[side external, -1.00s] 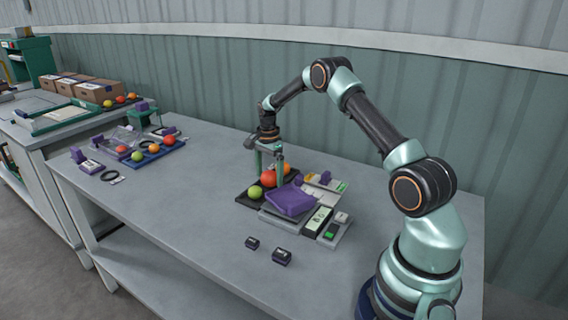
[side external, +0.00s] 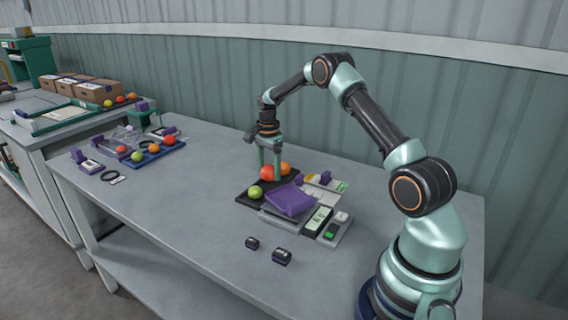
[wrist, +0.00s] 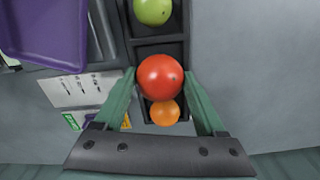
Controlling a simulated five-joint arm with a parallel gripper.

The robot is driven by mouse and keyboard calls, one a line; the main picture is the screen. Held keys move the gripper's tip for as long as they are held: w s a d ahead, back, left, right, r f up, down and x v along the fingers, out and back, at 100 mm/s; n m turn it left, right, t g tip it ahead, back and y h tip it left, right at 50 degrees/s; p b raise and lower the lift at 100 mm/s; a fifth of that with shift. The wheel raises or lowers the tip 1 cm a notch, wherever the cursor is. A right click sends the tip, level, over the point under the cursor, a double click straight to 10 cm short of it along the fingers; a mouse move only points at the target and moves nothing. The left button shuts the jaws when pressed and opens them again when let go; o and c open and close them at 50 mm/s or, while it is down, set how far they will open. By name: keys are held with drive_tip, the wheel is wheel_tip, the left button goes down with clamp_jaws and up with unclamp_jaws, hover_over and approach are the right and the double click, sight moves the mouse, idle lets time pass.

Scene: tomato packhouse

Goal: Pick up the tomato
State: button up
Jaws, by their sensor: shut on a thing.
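The red tomato (side external: 267,173) is between the fingers of my gripper (side external: 270,174), which is shut on it just above the black tray (side external: 246,199). In the wrist view the tomato (wrist: 160,77) sits between the two green fingertips (wrist: 160,78). A green tomato (side external: 254,191) lies in the tray to the left, also at the top of the wrist view (wrist: 153,11). An orange tomato (side external: 285,169) is behind on the other side, and shows below the red one in the wrist view (wrist: 165,113). The fingers partly hide the red tomato in the side view.
A purple tray (side external: 291,201) stands close beside the black tray, near a scale-like device (side external: 318,220) and cards (side external: 330,183). Two small dark boxes (side external: 282,257) lie in front. Another tray of tomatoes (side external: 150,158) is farther left. The bench between is clear.

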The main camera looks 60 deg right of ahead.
sight(269, 166)
wheel_tip(269, 166, up, 17)
drive_tip(key=s+a+f, duration=0.8)
drive_tip(key=s, duration=0.4)
drive_tip(key=shift+w+a+f, duration=0.1)
drive_tip(key=shift+w+f, duration=0.05)
drive_tip(key=shift+f, duration=2.7)
drive_tip(key=shift+f, duration=0.6)
drive_tip(key=o, duration=0.9)
drive_tip(key=shift+c, duration=1.2)
